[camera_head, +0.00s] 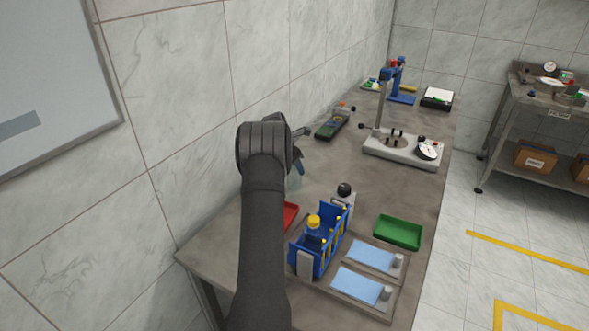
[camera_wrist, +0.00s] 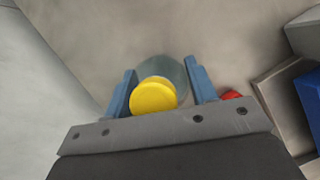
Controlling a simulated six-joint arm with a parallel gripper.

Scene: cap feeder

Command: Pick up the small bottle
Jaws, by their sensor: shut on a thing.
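The small bottle (camera_wrist: 162,70) is a clear, greenish-grey body with a yellow cap (camera_wrist: 154,96), seen from above in the wrist view. My gripper (camera_wrist: 159,80) has its two blue fingers on either side of it and is shut on it. In the head view my gripper (camera_head: 298,161) is partly hidden behind my dark arm, and the pale bottle body (camera_head: 294,182) shows just below it. I cannot tell whether the bottle's base touches the table.
A blue feeder (camera_head: 321,250) with yellow caps stands near, with a red tray (camera_head: 291,213) beside it. A black-topped bottle (camera_head: 343,200), a green tray (camera_head: 398,232) and light-blue pads (camera_head: 357,285) lie to the right. A white fixture (camera_head: 400,150) stands farther back. The wall is close on the left.

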